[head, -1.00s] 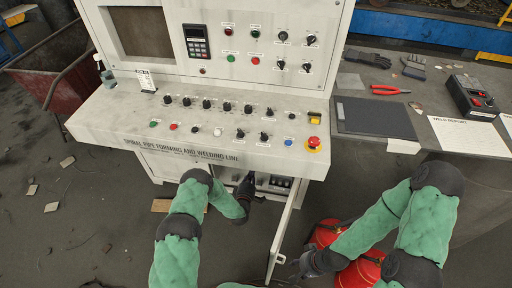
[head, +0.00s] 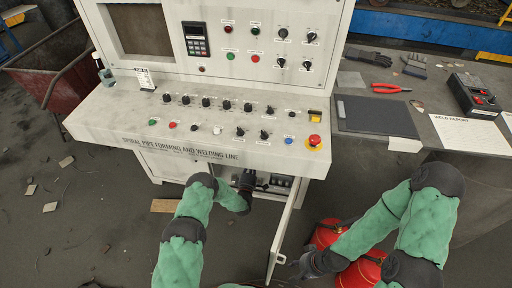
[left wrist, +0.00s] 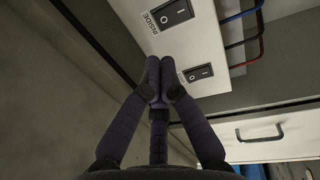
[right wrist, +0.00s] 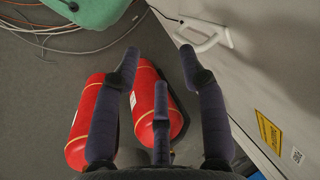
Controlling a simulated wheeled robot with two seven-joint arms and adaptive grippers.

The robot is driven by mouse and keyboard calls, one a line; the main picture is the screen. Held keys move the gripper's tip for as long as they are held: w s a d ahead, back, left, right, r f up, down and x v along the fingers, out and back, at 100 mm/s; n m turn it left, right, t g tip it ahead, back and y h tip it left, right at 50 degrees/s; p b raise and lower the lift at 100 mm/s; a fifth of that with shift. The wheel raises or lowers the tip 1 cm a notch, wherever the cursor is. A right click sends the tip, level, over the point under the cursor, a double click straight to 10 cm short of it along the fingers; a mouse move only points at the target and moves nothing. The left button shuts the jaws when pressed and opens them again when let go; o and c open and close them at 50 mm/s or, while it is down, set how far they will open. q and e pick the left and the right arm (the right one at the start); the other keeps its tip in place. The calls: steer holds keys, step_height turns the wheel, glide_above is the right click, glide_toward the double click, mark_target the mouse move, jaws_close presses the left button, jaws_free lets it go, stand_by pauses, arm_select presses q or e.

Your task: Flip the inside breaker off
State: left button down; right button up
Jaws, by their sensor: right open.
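The inside breaker (left wrist: 177,12) is a dark rocker switch on a pale panel, next to an "INSIDE" label, in the left wrist view. A second dark rocker switch (left wrist: 199,73) sits lower on the same panel; its label is partly hidden by my fingers. My left gripper (left wrist: 160,66) has its fingertips together and empty, just below the inside breaker and left of the second switch. Contact with the panel cannot be told. In the head view my left gripper (head: 247,181) reaches into the open cabinet under the console. My right gripper (right wrist: 157,62) is open and empty near the cabinet door (head: 282,222).
The door stands open, with a white handle (right wrist: 205,39). Red cylinders (right wrist: 88,122) stand on the floor below my right gripper. Red and blue wires (left wrist: 257,35) run right of the switches. The console (head: 200,130) overhangs the cabinet.

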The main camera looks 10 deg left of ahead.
arm_select(q)
steer(key=w+r+b, duration=0.1)
steer(key=w+b, duration=0.3)
steer(key=w, duration=0.6)
steer(key=shift+r, duration=0.15)
steer(key=shift+w+r, duration=0.1)
steer(key=shift+w, duration=0.05)
steer(key=shift+w+g+p, duration=0.25)
steer(key=shift+g+p, duration=0.05)
steer(key=shift+g, duration=0.3)
